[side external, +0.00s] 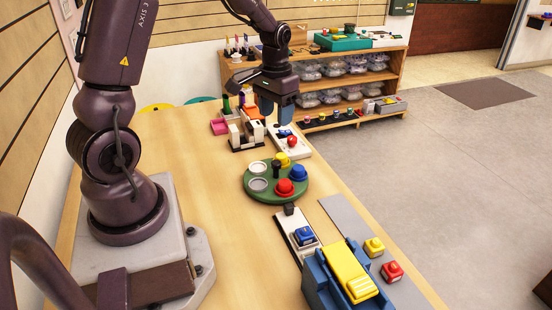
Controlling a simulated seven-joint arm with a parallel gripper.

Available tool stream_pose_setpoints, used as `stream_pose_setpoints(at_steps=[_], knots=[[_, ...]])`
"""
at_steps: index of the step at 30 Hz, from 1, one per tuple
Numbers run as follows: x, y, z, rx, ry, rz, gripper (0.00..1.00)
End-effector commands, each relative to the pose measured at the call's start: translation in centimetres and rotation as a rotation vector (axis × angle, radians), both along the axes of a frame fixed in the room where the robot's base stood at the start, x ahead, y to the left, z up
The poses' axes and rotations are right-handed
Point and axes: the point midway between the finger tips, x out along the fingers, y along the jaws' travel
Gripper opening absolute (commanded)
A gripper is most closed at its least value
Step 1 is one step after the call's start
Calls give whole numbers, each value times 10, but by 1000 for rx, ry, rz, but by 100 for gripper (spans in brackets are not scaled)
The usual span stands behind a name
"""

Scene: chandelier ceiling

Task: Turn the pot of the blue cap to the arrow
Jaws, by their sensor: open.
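A green round disc (262,196) lies on the table in the middle of the side external view. Several small pots stand around its rim. The blue cap (298,172) sits at the disc's right side. A red cap (284,188) is just in front of it, and a yellow cap (282,158) is at the back. Two pots on the left show pale round tops. A dark upright piece (276,168) stands near the disc's middle. I cannot make out an arrow. My gripper (268,112), with blue fingers, is open, above the table behind the disc and apart from it.
A white board (290,150) with a red button lies behind the disc, near my gripper. Pink and white blocks stand left of it. In front are a panel with a blue button (305,236) and a blue holder with a yellow block (348,270). The table's left middle is clear.

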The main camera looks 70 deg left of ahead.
Motion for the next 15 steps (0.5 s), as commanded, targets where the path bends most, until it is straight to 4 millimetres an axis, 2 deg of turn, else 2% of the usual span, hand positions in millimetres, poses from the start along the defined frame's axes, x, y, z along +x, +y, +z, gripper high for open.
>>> stream_pose_setpoints(at_steps=[8,15], knots=[[1,1,-32,-2,9,17,53],[0,1,-84,-3,10,16,53]])
